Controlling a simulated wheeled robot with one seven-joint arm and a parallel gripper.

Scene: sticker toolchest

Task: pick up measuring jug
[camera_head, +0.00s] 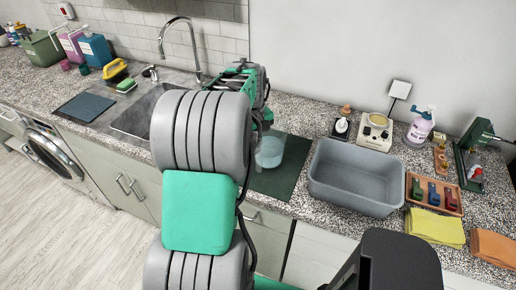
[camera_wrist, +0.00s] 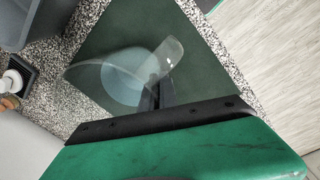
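The measuring jug (camera_wrist: 118,84) is clear with a pale bluish base and a flat, see-through handle. It also shows in the head view (camera_head: 270,152), over the dark green mat (camera_head: 276,184), partly behind my arm. My gripper (camera_wrist: 160,92) is at the handle side of the jug in the wrist view. Its dark fingers are close together at the middle of the black bar, with the handle between them. In the head view my arm hides the fingertips. I cannot tell whether the jug touches the mat.
A grey basin (camera_head: 352,178) stands right of the mat. A small tray of coloured-handled items (camera_head: 433,193), a yellow cloth (camera_head: 434,229) and an orange cloth (camera_head: 494,247) lie farther right. A soap bottle (camera_head: 341,126) and scale (camera_head: 375,131) stand behind the basin. The sink (camera_head: 137,118) is left.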

